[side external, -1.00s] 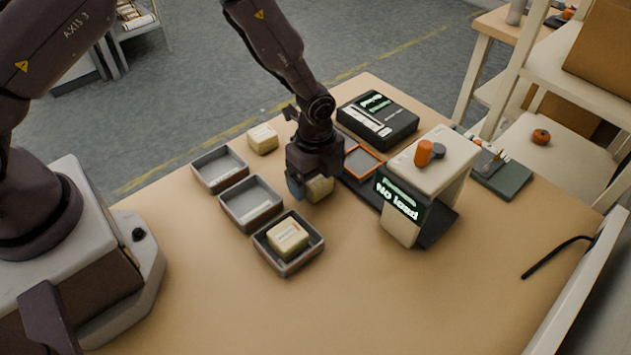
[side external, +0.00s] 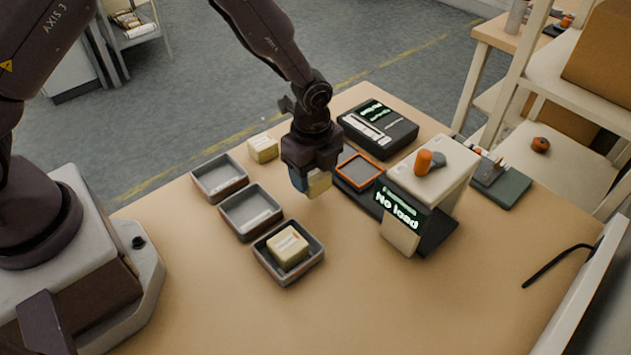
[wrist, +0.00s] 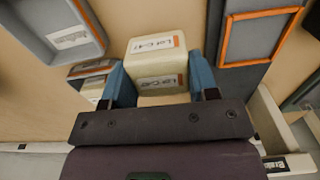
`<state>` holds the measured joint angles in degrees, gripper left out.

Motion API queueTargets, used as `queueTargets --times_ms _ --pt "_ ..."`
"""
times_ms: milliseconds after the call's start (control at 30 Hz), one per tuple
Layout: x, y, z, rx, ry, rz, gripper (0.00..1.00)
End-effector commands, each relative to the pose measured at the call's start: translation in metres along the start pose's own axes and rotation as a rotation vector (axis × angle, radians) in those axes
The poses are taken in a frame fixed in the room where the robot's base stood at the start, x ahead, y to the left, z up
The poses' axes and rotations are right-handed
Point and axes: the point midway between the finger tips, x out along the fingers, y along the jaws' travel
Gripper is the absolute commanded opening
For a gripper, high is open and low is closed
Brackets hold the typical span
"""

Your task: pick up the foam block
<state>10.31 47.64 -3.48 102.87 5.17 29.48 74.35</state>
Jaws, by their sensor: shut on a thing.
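A cream foam block (side external: 319,182) is held between the blue fingertips of my gripper (side external: 310,183), above the table between the grey trays and the orange-rimmed plate. In the wrist view the block (wrist: 155,58) shows printed labels and sits between the two blue fingers of my gripper (wrist: 157,82). A second cream block (side external: 287,246) lies in the nearest grey tray (side external: 262,265). A third cream block (side external: 263,147) stands on the table behind the gripper.
Two grey trays, the middle one (side external: 237,229) and the far one (side external: 206,193), hold no block. A device (side external: 425,185) with a "No load" display stands right of the gripper, beside the orange-rimmed plate (side external: 358,184). A black device (side external: 378,128) sits behind. The front table is clear.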

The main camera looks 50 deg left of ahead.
Motion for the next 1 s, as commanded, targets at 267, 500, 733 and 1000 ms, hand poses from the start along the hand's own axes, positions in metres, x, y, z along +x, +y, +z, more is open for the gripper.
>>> queueTargets --times_ms 267,500,733,1000 --pt "-0.059 0.057 0.012 0.0 -0.001 0.001 0.32" --pt "-0.081 0.108 0.023 -0.001 -0.001 0.001 0.32" --pt "-0.085 0.132 0.025 0.004 -0.001 0.004 0.32" --pt "-0.059 0.091 0.01 0.01 0.0 0.004 0.32"
